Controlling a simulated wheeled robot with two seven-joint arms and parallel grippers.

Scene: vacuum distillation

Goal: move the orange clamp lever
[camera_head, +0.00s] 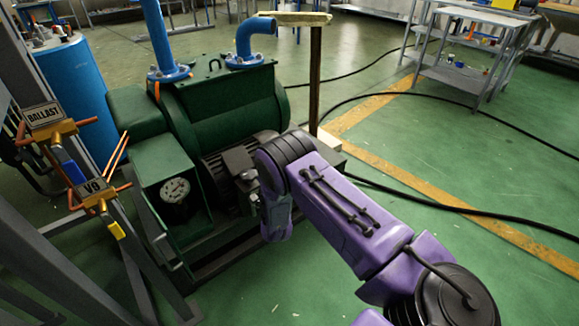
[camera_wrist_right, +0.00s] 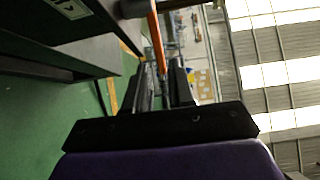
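In the right wrist view an orange lever (camera_wrist_right: 157,42) hangs down from a dark fitting at the top. Its lower end reaches between the fingertips of my right gripper (camera_wrist_right: 163,73). The two black fingers stand apart with a gap between them; whether either touches the lever is unclear. In the head view my purple right arm reaches to the green pump (camera_head: 225,115), and its gripper cannot be made out there. A small orange piece (camera_head: 157,91) shows below the blue pipe's flange; I cannot tell if it is the same lever. My left gripper is not in view.
Black cables cross the floor. A grey metal table (camera_head: 470,75) stands far right.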

